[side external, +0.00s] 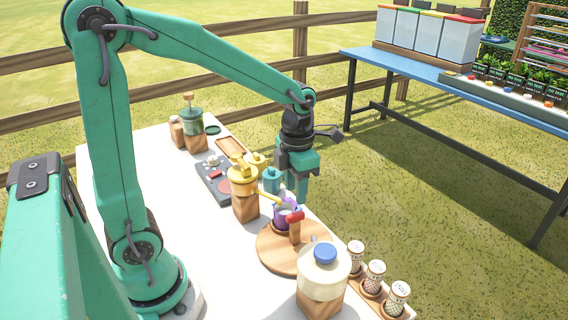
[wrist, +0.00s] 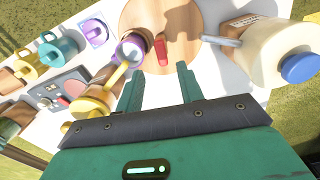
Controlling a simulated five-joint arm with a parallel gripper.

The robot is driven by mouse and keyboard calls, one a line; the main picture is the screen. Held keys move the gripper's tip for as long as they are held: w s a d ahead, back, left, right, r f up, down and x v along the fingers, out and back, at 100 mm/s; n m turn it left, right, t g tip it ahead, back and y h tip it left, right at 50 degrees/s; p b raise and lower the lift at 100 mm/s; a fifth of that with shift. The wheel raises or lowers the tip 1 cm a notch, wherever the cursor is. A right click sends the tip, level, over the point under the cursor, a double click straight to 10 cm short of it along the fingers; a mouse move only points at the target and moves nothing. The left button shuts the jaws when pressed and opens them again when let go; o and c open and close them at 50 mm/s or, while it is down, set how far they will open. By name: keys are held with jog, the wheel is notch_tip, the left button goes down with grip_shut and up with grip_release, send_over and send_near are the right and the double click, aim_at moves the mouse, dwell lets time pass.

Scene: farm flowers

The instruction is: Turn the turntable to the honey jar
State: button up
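The round wooden turntable (side external: 268,252) lies on the white table; it also shows in the wrist view (wrist: 185,20). A red-topped wooden handle (side external: 295,218) stands on it, its red top (wrist: 161,52) ahead of my fingertips in the wrist view. A purple cup (side external: 281,212) sits at the turntable's far side. My gripper (side external: 297,192) points down above the handle; its fingers (wrist: 158,78) are apart and empty. No jar is readably marked as honey. A yellow dispenser (side external: 242,180) and a cream jar with a blue knob (side external: 323,275) stand beside the turntable, on wooden blocks.
Several ice-cream-cone-like cups (side external: 375,275) stand in a wooden rack at the front right. A dark panel (side external: 215,180), a teal dispenser (side external: 272,178) and a green-topped jar (side external: 191,122) stand farther back. A blue table (side external: 440,75) is beyond the grass.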

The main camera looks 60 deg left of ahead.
jog(key=shift+r, duration=0.75)
grip_shut()
jog(key=w+a+f+m+g, duration=0.1)
jog(key=w+m, duration=0.5)
jog(key=m, duration=1.2)
jog(key=w+a+f+m+g, duration=0.1)
jog(key=w+a+f+m, duration=0.2)
jog(key=m, duration=1.5)
jog(key=w+f, duration=0.1)
jog(key=w, duration=0.2)
jog(key=shift+w+a+f+g, duration=0.3)
jog(key=shift+w+a+g, duration=0.1)
